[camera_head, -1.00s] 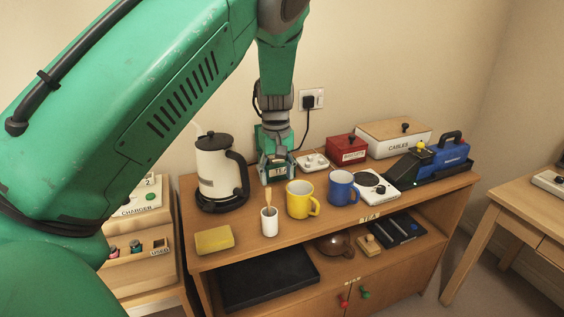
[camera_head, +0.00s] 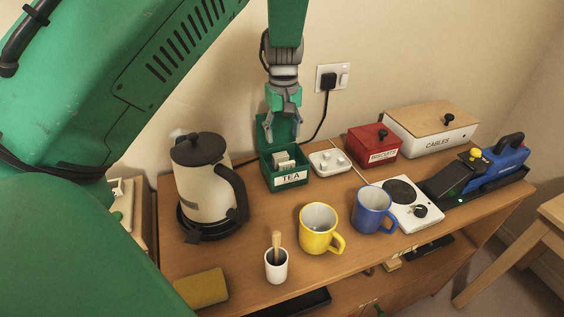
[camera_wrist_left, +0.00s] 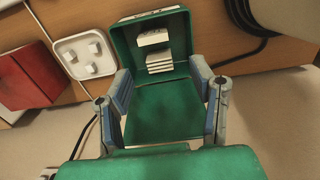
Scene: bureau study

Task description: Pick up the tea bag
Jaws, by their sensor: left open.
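The green tea box (camera_head: 291,179), labelled TEA, stands on the sideboard with its lid open at the back. Pale tea bags (camera_head: 283,160) stand inside it. They also show in the left wrist view (camera_wrist_left: 158,61), in the box at the top of the picture. My left gripper (camera_head: 284,107) is above the box, in front of the raised lid. In the left wrist view its two fingers (camera_wrist_left: 165,92) are spread apart with nothing held between them. The tea bags are beyond the fingertips, not touched. My right gripper is not in view.
A kettle (camera_head: 206,181) stands left of the box. Yellow (camera_head: 314,237) and blue (camera_head: 369,209) mugs and a white cup (camera_head: 276,266) are in front. A cable hangs from the wall socket.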

